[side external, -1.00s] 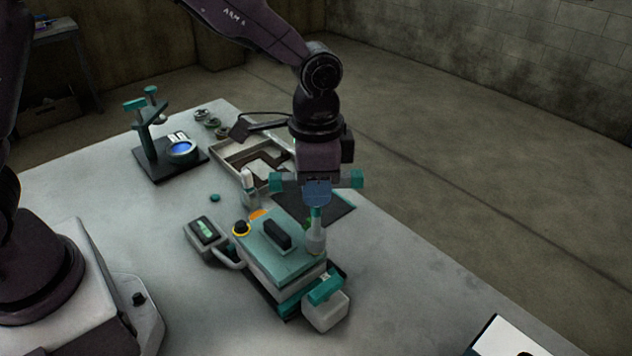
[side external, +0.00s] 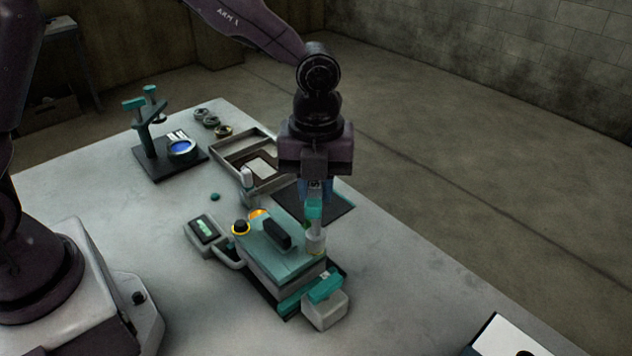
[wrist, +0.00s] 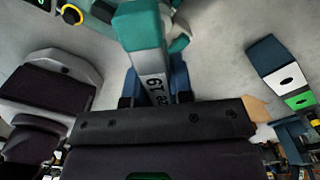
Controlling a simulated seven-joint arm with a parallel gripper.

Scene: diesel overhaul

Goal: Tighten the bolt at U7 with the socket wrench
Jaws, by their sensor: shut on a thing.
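My gripper (side external: 314,188) points straight down and is shut on the socket wrench (side external: 314,209). The wrench has a teal-ended crossbar and a pale socket at its lower end. In the wrist view the wrench's teal end and grey bar marked 19 (wrist: 152,84) lie between my blue fingers (wrist: 154,98). The socket stands upright at the right corner of the teal-topped engine block (side external: 272,262). The bolt is hidden under the socket, and no U7 label is readable.
A black handle sits on top of the block, close left of the socket. A grey box with a screen (side external: 203,230) stands left of it. A tray (side external: 226,158) and a teal stand (side external: 150,142) are farther back. The table's right side is mostly clear.

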